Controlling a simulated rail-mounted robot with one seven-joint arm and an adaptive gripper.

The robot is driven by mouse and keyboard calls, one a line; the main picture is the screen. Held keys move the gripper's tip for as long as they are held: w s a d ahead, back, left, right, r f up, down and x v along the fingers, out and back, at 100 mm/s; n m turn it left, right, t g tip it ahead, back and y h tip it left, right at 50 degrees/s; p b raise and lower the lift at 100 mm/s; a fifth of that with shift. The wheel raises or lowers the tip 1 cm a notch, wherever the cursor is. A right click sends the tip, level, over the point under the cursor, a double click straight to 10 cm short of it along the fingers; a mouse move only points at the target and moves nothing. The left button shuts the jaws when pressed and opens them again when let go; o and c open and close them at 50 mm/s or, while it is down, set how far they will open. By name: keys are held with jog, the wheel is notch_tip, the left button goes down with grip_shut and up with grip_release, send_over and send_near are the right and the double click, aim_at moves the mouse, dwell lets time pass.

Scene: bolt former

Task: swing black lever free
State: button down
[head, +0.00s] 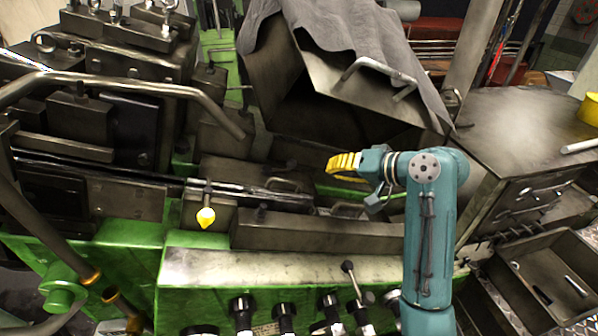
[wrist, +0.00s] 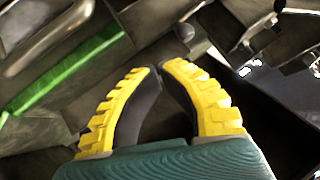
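A short dark lever with a round knob (head: 348,267) stands up from the front edge of the green machine in the head view. It is the lever-like black part I can make out most clearly; I cannot tell for certain that it is the task's lever. My gripper (head: 336,166) hangs over the middle of the machine, above and apart from this lever, with its yellow fingers pointing left. In the wrist view the two fingertips (wrist: 160,68) come together, with no object seen between them. I cannot identify the lever in the wrist view.
Several black-handled controls (head: 285,315) line the front panel. A yellow-tipped part (head: 206,216) hangs left of centre. A long bent metal bar (head: 150,88) crosses the left side. A grey cloth (head: 345,25) drapes over an open metal hood behind my gripper. An open metal drawer (head: 500,250) is at right.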

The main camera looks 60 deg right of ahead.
aim_at(302, 180)
jog(key=s+a+m, duration=0.1)
jog(key=m, duration=0.2)
jog(key=s+a+m+t+h, duration=0.1)
jog(key=s+m, duration=0.1)
jog(key=m, duration=0.1)
jog(key=s+a+m+h+b, duration=0.1)
jog(key=m, duration=0.2)
jog(key=shift+s+f, duration=0.15)
jog(key=m, duration=0.1)
jog(key=a+m, duration=0.1)
jog(key=m+t, duration=0.1)
jog(key=shift+s+a+r+h, duration=0.2)
jog(key=shift+a+r+h, duration=0.1)
jog(key=shift+a, duration=0.1)
jog(key=shift+w+a+m, duration=0.1)
jog(key=shift+a+m, duration=0.15)
jog(key=shift+m, duration=0.05)
jog(key=p+x, duration=0.1)
jog(key=x, duration=0.3)
jog(key=p+x, duration=0.1)
jog(key=x, duration=0.3)
jog(key=p+x, duration=0.1)
jog(key=x, duration=0.4)
jog(key=shift+w+r, duration=0.1)
jog(key=shift+r, duration=0.25)
jog(key=shift+w+d+f, duration=0.1)
jog(key=shift+w+f, duration=0.1)
jog(key=shift+w, duration=0.25)
